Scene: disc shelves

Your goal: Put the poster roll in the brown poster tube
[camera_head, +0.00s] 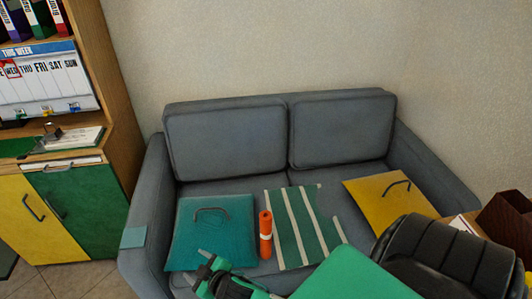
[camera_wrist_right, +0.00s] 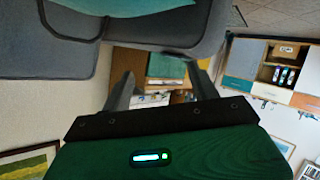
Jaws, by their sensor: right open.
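An orange roll with a white band, which looks like the poster roll (camera_head: 265,235), stands on the seat of the grey sofa, between a teal flat case and a striped cloth. My right gripper (camera_head: 196,265) is in front of the teal case, left of and nearer than the roll, its fingers pointing left. In the right wrist view the right gripper (camera_wrist_right: 160,82) has its fingers apart with nothing between them. I cannot make out a brown poster tube for sure. My left gripper is not in view.
The sofa (camera_head: 222,135) holds the teal case (camera_head: 212,245), the green striped cloth (camera_head: 288,240) and a yellow case (camera_head: 375,208). A cabinet (camera_head: 85,208) stands at left. A dark brown object (camera_head: 507,225) is cut off at the right edge.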

